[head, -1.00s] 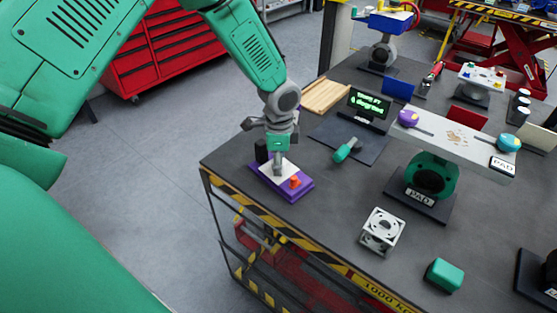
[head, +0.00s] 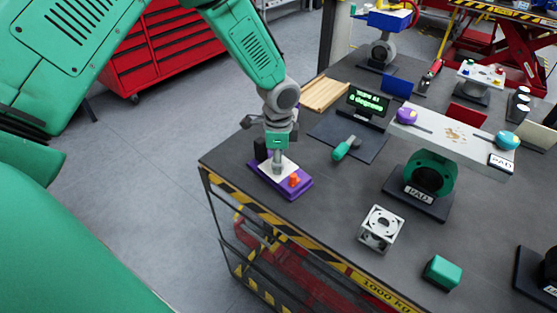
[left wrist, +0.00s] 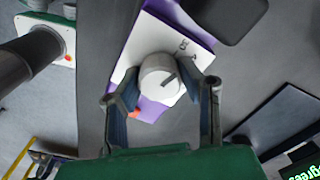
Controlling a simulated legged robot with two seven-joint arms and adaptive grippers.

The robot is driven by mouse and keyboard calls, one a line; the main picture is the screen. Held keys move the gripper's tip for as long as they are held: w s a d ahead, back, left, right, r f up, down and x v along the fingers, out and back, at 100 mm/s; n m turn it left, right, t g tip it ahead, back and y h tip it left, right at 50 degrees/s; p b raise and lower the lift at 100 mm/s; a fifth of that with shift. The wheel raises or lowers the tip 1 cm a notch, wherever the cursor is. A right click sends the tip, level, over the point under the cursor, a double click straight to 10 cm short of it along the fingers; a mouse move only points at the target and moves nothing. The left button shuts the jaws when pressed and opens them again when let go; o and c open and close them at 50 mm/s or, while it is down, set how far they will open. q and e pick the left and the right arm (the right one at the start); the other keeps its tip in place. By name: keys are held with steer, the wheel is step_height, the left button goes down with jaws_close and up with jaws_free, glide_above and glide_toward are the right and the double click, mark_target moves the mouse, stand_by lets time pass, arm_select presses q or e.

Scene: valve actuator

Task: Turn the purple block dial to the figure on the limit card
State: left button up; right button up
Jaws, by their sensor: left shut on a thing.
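The purple block (head: 299,189) lies near the table's front left corner, with a white top face and an orange knob (head: 294,180). In the left wrist view its round pale dial (left wrist: 158,76) carries a dark pointer line aimed toward the upper right, near small dark marks on the white face. My left gripper (head: 277,168) points down over the block; in the left wrist view its fingers (left wrist: 164,88) are shut on the dial, one on each side. In the head view the gripper hides most of the dial. I cannot make out a limit card for certain. My right gripper is not in view.
A black display (head: 369,102) with green text stands behind the block. A teal-handled tool (head: 345,148) lies on a dark mat.

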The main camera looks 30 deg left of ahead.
arm_select(q)
steer(key=o, duration=1.2)
steer(key=shift+c, duration=0.2)
step_height(320, 180, up, 12)
